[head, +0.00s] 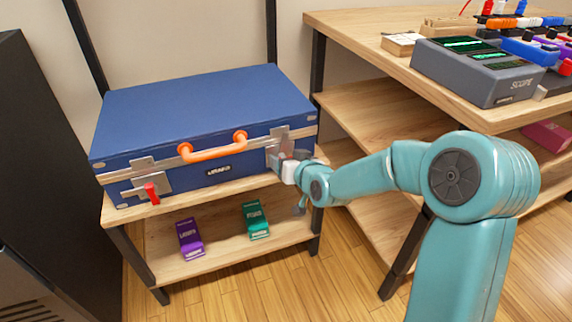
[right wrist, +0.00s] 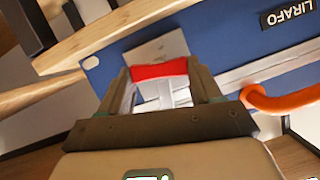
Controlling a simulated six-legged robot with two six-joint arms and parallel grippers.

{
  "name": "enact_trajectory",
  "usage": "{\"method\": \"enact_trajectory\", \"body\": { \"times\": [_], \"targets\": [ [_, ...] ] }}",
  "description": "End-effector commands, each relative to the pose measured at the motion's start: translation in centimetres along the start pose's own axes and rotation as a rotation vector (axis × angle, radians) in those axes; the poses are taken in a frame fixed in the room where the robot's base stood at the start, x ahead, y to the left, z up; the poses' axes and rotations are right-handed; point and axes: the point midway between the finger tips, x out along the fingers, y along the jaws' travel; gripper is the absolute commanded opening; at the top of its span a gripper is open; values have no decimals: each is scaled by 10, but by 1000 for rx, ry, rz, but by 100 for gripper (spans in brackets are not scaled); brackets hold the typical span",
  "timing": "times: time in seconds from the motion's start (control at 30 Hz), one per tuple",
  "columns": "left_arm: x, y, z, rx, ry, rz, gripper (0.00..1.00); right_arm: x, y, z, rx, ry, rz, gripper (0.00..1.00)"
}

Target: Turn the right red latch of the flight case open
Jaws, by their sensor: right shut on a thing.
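The blue flight case (head: 200,105) lies closed on a wooden shelf, its orange handle (head: 213,148) facing me. The left red latch (head: 151,193) hangs on a metal plate at the case's front left. My right gripper (head: 279,165) is at the front right corner of the case and hides most of the right latch there. In the right wrist view, the right red latch (right wrist: 160,70) sits between the two fingers of my right gripper (right wrist: 162,85), in front of its metal plate. The fingers are shut on it. My left gripper is not in view.
A purple box (head: 190,238) and a green box (head: 255,219) stand on the lower shelf (head: 225,250). A wooden table (head: 360,30) with a grey scope (head: 480,70) stands at the right. A dark cabinet (head: 50,170) is close on the left.

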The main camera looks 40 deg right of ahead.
Motion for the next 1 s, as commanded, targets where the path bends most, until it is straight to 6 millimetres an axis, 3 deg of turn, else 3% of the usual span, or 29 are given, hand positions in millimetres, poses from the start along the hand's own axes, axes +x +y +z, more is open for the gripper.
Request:
{"method": "enact_trajectory", "body": {
  "times": [0.33, 1.0],
  "targets": [
    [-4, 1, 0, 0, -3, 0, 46, 0, 5, -1, 297, -1, -122, 33],
    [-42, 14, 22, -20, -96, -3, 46, 1, 10, 3, 889, -2, -365, 33]
  ]
}}
